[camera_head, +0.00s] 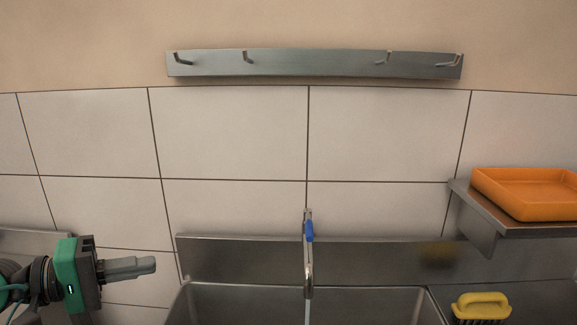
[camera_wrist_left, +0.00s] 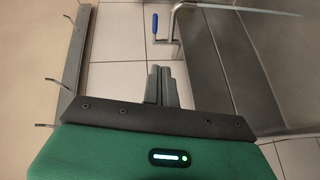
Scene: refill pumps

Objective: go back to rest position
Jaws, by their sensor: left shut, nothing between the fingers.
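My left gripper (camera_head: 140,266) is at the lower left of the head view, left of the metal sink (camera_head: 270,303). Its grey fingers are shut and empty and point to the right. They also show in the left wrist view (camera_wrist_left: 160,76), closed together in front of tiles. The green gripper housing fills the bottom of that view. My right gripper is in neither view.
A faucet (camera_head: 308,260) with a blue handle stands over the sink. A yellow brush (camera_head: 482,305) lies at the lower right. An orange tray (camera_head: 530,194) sits on a metal shelf at right. A hook rail (camera_head: 315,65) is on the wall. Space around my left fingers is clear.

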